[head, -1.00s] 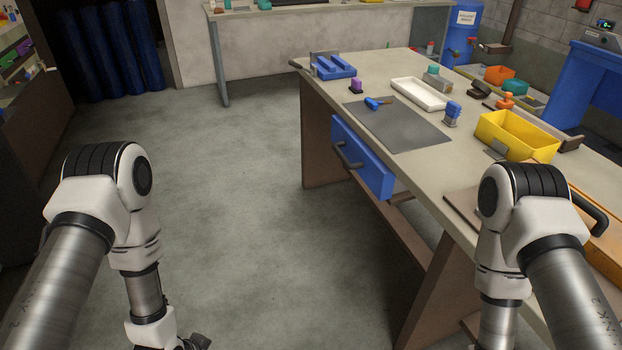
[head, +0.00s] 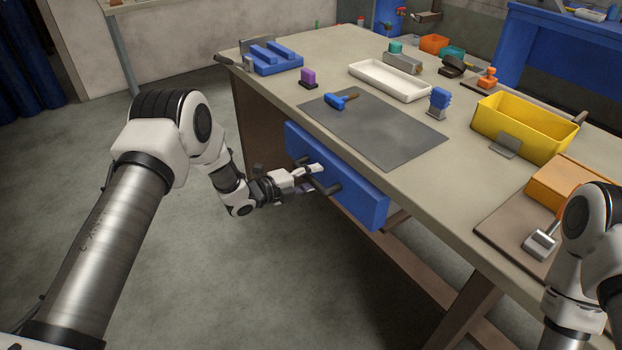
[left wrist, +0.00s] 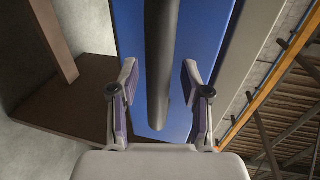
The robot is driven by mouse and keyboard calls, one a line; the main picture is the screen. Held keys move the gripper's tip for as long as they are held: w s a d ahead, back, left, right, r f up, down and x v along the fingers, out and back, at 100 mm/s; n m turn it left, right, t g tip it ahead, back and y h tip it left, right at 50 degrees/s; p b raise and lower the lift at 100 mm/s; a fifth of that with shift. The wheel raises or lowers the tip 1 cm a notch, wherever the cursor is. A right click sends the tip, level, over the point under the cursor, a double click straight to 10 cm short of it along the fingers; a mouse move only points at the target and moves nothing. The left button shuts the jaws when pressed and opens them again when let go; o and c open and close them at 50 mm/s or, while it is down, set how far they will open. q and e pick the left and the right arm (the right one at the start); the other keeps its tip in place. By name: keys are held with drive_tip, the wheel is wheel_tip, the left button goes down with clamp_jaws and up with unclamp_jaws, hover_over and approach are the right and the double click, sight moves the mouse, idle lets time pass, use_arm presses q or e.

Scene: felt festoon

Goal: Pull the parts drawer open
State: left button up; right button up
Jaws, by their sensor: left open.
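The blue parts drawer (head: 355,197) is under the near edge of the workbench, its front facing me. It looks closed or nearly so, but I cannot tell exactly. Its dark bar handle (head: 328,187) is on the front. My left gripper (head: 318,176) is at the handle with its fingers open. In the left wrist view the dark handle (left wrist: 161,60) runs between the two open fingers (left wrist: 160,92), with gaps on both sides, and the blue drawer front (left wrist: 213,30) lies behind it. My right gripper is out of view; only part of that arm shows at the lower right.
On the workbench (head: 310,75) are a grey mat (head: 385,140) with a blue-handled tool (head: 340,100), a white tray (head: 388,92), a yellow bin (head: 520,135) and an orange box (head: 570,183). A bench leg stands below. The floor left of the bench is clear.

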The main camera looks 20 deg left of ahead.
use_arm(q)
drive_tip(key=shift+a+f, duration=0.1)
drive_tip(key=shift+a, duration=0.05)
clamp_jaws()
drive_tip(key=shift+s, duration=0.1)
drive_tip(key=f+p+v, duration=0.2)
drive_tip(key=p+v, duration=0.2)
drive_tip(key=v, duration=0.7)
drive_tip(key=s+f+p+v, duration=0.1)
drive_tip(key=p+v, duration=0.3)
drive_tip(key=v, duration=0.7)
drive_tip(key=shift+s+a+f+p, duration=0.15)
drive_tip(key=shift+a+f+p, duration=0.2)
drive_tip(key=shift+f, duration=0.55)
unclamp_jaws()
